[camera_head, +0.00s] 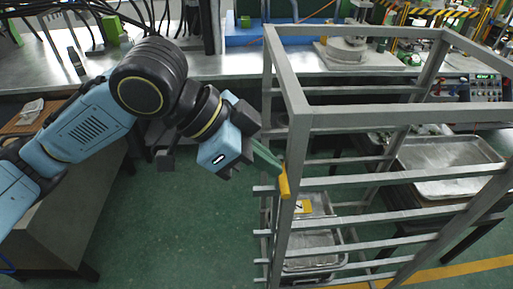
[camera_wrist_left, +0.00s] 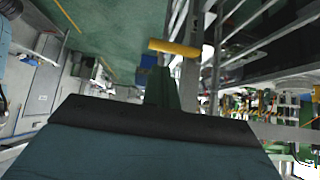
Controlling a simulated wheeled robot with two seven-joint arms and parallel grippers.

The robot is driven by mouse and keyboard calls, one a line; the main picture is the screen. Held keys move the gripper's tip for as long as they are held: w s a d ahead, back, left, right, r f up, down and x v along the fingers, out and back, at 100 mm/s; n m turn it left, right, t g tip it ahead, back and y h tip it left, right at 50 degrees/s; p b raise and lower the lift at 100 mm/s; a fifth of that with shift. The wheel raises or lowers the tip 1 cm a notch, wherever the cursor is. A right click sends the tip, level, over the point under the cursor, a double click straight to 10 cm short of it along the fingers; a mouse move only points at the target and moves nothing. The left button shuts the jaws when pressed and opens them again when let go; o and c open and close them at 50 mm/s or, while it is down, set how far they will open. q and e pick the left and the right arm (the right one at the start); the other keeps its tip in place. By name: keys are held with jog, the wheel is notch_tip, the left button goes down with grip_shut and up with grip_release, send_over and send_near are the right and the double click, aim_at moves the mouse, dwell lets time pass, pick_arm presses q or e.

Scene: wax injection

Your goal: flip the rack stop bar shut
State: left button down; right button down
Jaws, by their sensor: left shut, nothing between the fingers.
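The grey metal rack (camera_head: 400,117) stands at the right of the head view. The yellow stop bar (camera_head: 285,182) is on its near left post, and looks tilted close to upright there. It also shows in the left wrist view (camera_wrist_left: 174,47), just past my fingertips. My left gripper (camera_head: 276,165) reaches in from the left, shut, with its greenish fingers pointing down and right at the upper part of the bar. The fingertips look very close to the bar or touching it; I cannot tell which. Nothing is held. My right gripper is not in view.
Metal trays (camera_head: 310,240) sit low inside the rack. Another tray (camera_head: 450,165) lies beyond the rack's right side. A long workbench (camera_head: 215,66) with machines runs along the back. The green floor left of the rack is clear.

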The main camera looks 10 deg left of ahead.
aim_at(287, 182)
pick_arm(q)
jog(key=x, duration=0.5)
jog(key=shift+d+f, duration=0.1)
jog(key=shift+f, duration=0.05)
jog(key=shift+w, duration=0.1)
